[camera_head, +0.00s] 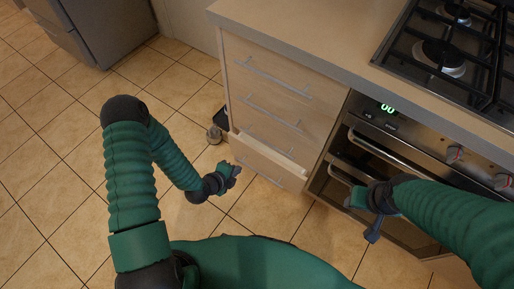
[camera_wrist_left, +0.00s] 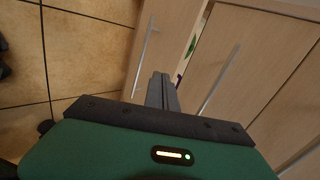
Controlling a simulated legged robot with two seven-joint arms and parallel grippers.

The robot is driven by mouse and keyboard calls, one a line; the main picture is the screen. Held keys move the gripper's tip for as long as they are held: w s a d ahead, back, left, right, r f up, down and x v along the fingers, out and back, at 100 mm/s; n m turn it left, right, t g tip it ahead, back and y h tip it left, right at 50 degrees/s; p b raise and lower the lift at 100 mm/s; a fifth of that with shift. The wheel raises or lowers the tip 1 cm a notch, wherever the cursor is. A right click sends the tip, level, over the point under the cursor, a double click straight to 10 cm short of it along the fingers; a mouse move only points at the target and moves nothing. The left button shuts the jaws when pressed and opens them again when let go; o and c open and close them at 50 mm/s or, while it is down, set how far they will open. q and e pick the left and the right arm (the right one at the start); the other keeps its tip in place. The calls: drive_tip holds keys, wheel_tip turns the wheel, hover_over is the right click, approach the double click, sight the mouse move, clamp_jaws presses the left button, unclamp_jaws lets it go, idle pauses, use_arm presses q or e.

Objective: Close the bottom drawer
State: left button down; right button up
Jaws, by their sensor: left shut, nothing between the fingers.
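The bottom drawer (camera_head: 268,156) of the wooden cabinet is pulled out a little, its pale top edge standing clear of the fronts above. In the left wrist view its front (camera_wrist_left: 170,30) carries a bar handle, and a narrow gap shows something green inside. My left gripper (camera_head: 236,171) is shut and empty, low in front of the drawer's left part. In the left wrist view its fingers (camera_wrist_left: 162,85) point at the drawer front; whether they touch it is unclear. My right gripper (camera_head: 372,222) is in front of the oven, its fingers too unclear to judge.
The upper drawers (camera_head: 272,95) are shut, with bar handles. An oven (camera_head: 388,150) with a hob above stands to the right. Tiled floor (camera_head: 60,190) is clear at left.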

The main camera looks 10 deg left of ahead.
use_arm(q)
drive_tip(key=m, duration=0.1)
drive_tip(key=b, duration=0.6)
approach(259, 155)
drive_tip(key=x, duration=0.5)
drive_tip(key=shift+a+f, duration=0.1)
drive_tip(key=shift+f, duration=0.3)
drive_tip(key=shift+w+d+r, duration=0.2)
drive_tip(key=shift+w+d, duration=0.1)
drive_tip(key=shift+a, duration=0.1)
